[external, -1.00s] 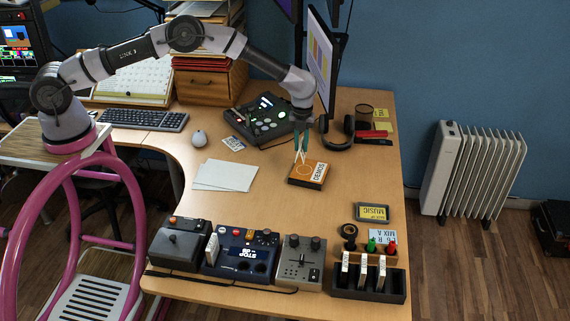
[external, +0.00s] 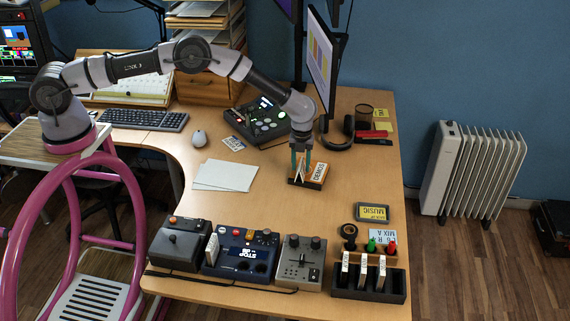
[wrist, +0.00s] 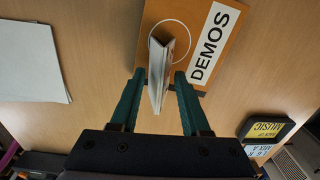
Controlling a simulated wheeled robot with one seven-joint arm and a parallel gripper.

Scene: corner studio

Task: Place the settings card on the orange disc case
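The settings card is a small folded white card (external: 299,172). It stands on the orange disc case (external: 320,184), which has a white DEMOS label and a pale ring. In the wrist view the card (wrist: 156,75) stands edge-up between my fingertips, over the ring on the case (wrist: 160,15). My gripper (external: 301,157) is low over the case. In the wrist view its green fingers (wrist: 158,80) are spread, with a small gap on each side of the card. The card's lower edge is hard to see.
A MUSIC case (external: 373,212) and a rack of upright cards (external: 368,285) stand at the front right. Grey and blue devices (external: 240,252) line the front edge. White paper (external: 225,175) lies to the left. Headphones (external: 340,140) and a monitor (external: 320,60) are behind.

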